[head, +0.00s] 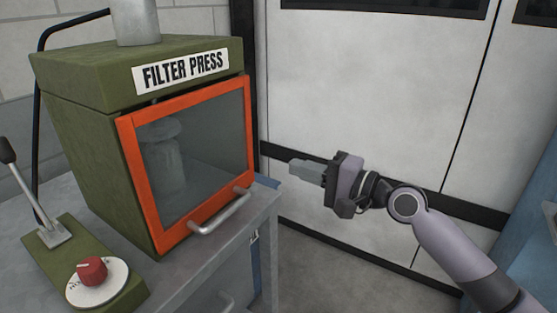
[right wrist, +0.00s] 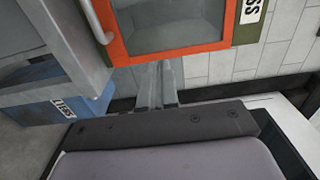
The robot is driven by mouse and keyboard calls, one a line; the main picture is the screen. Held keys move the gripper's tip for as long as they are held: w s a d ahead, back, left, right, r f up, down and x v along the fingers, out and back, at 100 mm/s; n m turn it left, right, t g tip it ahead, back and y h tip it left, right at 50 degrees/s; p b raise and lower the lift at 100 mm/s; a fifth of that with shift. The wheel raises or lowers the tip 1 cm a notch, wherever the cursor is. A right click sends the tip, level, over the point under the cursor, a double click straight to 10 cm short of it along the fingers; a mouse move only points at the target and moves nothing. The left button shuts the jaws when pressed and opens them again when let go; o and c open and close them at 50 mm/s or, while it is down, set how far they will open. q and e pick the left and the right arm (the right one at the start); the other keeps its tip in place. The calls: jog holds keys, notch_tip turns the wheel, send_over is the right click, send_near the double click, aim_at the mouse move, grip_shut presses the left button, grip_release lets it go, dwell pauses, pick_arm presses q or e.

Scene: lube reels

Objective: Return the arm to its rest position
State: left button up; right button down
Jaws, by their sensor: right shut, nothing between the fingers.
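My right gripper (head: 305,171) is shut and empty. It points left in the head view, in the open space to the right of the filter press, apart from it. Its closed fingers also show in the right wrist view (right wrist: 157,85). The filter press (head: 90,130) is a green box with an orange-framed glass door (head: 128,180) that looks shut. A metal door handle (head: 222,212) runs along the lower edge. A pale cylindrical shape shows dimly behind the glass. My left gripper is not in view.
The press stands on a grey metal cabinet (head: 262,208). A green control box with a red knob (head: 92,270) and a lever (head: 24,195) is at its left. White double doors (head: 370,80) stand behind my right arm. A blue surface (head: 535,240) is at the far right.

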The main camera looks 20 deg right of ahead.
jog(key=s+a+f+n+g+h, duration=0.1)
jog(key=s+f+n+h, duration=0.25)
jog(key=f, duration=0.75)
jog(key=s+f+n+h, duration=0.2)
jog(key=s+f, duration=0.3)
jog(key=f, duration=0.6)
jog(key=s+f+n+g+h+p, duration=0.1)
jog(key=s+f+n+g+h, duration=0.1)
jog(key=s+f+n, duration=0.5)
jog(key=s+f+h, duration=0.1)
jog(key=s+f, duration=0.3)
jog(key=s, duration=0.4)
jog(key=shift+s+a+f+g, duration=0.3)
jog(key=shift+s+a+g, duration=0.05)
jog(key=shift+a+g, duration=0.05)
